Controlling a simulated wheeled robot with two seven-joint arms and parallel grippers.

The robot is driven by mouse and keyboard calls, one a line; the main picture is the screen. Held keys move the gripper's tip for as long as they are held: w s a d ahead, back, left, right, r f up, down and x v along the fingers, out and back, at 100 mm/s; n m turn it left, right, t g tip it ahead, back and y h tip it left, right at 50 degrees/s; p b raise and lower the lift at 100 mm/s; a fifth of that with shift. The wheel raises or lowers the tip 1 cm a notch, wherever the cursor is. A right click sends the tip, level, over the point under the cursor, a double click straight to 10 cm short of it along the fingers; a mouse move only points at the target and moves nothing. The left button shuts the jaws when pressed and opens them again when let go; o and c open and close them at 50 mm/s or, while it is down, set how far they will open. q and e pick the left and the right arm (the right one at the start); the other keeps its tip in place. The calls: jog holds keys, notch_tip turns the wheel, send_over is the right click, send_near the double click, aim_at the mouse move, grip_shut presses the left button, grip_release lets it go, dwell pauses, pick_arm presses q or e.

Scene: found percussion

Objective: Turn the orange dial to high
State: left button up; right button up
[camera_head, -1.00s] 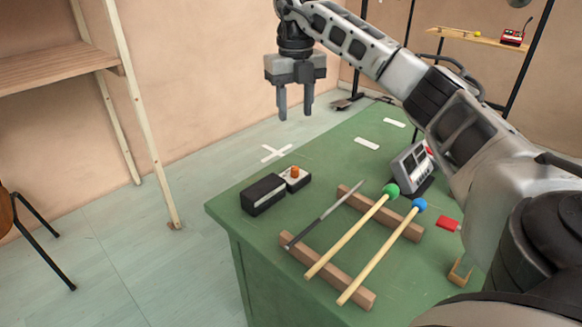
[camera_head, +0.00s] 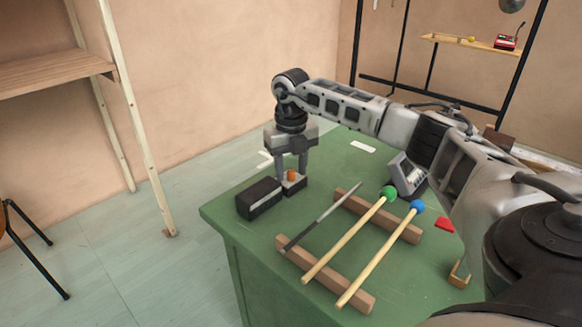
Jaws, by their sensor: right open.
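I cannot tell whether the fingers touch the dial. The dial's markings are too small to read. My left gripper is not in view.
A black box (camera_head: 259,198) stands just left of the dial box. Two mallets (camera_head: 350,235) and a dark rod (camera_head: 318,218) lie across wooden bars. A grey device (camera_head: 407,175) stands behind them. The green table's (camera_head: 225,213) left edge is close.

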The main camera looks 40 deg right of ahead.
grip_shut()
